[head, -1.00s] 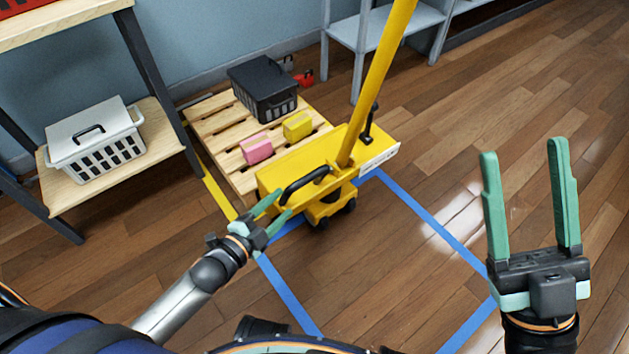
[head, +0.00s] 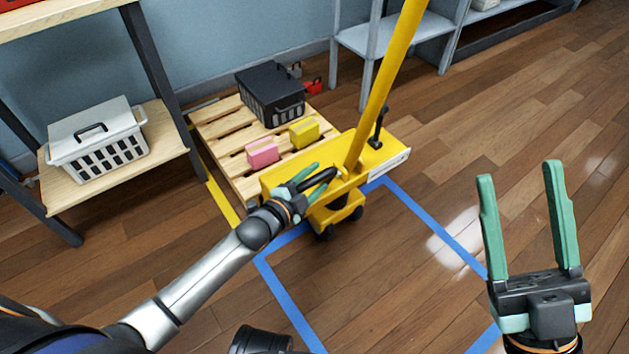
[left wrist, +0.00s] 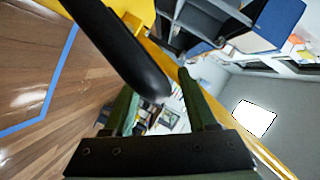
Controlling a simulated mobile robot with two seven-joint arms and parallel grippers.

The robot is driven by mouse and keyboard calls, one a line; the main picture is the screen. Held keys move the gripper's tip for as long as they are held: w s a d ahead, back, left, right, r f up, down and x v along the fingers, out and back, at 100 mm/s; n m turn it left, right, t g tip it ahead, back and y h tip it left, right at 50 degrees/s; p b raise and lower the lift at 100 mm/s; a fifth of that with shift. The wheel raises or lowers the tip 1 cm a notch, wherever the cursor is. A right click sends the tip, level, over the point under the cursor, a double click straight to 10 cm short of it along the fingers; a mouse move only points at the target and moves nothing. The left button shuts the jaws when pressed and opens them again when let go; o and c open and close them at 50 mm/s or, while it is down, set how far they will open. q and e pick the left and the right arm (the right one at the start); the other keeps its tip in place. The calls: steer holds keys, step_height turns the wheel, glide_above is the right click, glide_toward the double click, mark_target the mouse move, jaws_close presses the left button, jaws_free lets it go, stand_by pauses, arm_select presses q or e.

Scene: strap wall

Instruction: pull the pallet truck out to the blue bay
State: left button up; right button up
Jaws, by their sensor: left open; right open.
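The yellow pallet truck (head: 345,204) stands at the far end of the blue bay (head: 282,293), its tall yellow handle rising to the top of the head view. A wooden pallet (head: 222,134) lies behind its body, with a black basket (head: 271,93), a pink box (head: 262,151) and a yellow box (head: 304,133) on it. My left gripper (head: 314,177) is open at the black grip (head: 322,180) on the truck's left side. In the left wrist view the black grip (left wrist: 140,62) passes close by the open fingers. My right gripper (head: 518,215) is open and empty, well right of the truck.
A shelf with a white basket (head: 97,142) stands at the left. A grey-blue shelf (head: 395,38) stands at the back. A yellow floor line (head: 222,203) runs beside the pallet. The wooden floor inside and right of the blue bay is clear.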

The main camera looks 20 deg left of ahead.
arm_select(q)
jaws_close()
stand_by(0.4)
stand_by(1.0)
